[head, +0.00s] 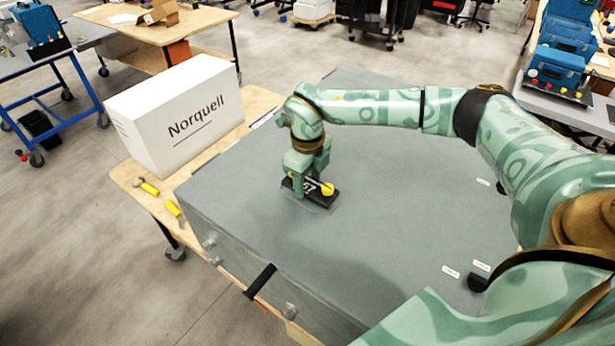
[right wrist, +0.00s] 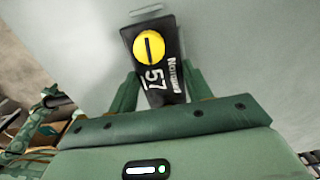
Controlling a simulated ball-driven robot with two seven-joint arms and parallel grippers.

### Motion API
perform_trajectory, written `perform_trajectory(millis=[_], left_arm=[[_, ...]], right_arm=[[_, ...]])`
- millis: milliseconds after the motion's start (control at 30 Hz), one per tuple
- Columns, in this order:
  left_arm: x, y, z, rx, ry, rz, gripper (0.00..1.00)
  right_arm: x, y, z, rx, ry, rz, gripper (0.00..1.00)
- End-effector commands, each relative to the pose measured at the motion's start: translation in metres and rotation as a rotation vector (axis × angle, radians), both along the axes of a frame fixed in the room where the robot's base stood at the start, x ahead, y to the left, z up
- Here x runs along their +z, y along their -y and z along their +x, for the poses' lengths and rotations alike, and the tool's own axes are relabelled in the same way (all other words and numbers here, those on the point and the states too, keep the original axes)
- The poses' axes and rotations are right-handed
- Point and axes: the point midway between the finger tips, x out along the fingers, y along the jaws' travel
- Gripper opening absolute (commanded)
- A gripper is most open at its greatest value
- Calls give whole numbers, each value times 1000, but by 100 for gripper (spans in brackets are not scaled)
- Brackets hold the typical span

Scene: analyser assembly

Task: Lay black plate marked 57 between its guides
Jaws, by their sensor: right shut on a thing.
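The black plate marked 57 (head: 322,198) has a round yellow knob and white lettering. In the right wrist view the plate (right wrist: 141,73) shows its 57 and its yellow knob facing the camera. My right gripper (head: 303,186) is shut on the plate, one finger on each long side. The plate is on or just above the grey top of the large case (head: 400,225); I cannot tell if it touches. A thin pale strip (right wrist: 146,9) lies beyond the plate's far end. I cannot clearly make out the guides. My left gripper is not in the head view.
A white Norquell box (head: 180,115) stands left of the case on a wooden table (head: 125,178), with yellow-handled tools (head: 147,187) near its edge. Small white labels (head: 451,272) and a black part (head: 478,283) are at the case's right. The case top around the plate is clear.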

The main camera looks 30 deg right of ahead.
Motion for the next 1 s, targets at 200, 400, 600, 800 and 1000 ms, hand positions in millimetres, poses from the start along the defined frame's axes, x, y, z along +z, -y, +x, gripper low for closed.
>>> perform_trajectory(millis=[200,400,600,800,1000], left_arm=[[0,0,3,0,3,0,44],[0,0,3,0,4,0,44],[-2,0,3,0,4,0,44],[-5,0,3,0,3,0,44],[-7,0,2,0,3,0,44]], right_arm=[[-1,0,0,0,0,0,24],[-2,0,0,0,0,0,24],[-6,0,0,0,0,0,24],[-11,0,0,0,0,0,24],[-15,0,0,0,1,0,24]])
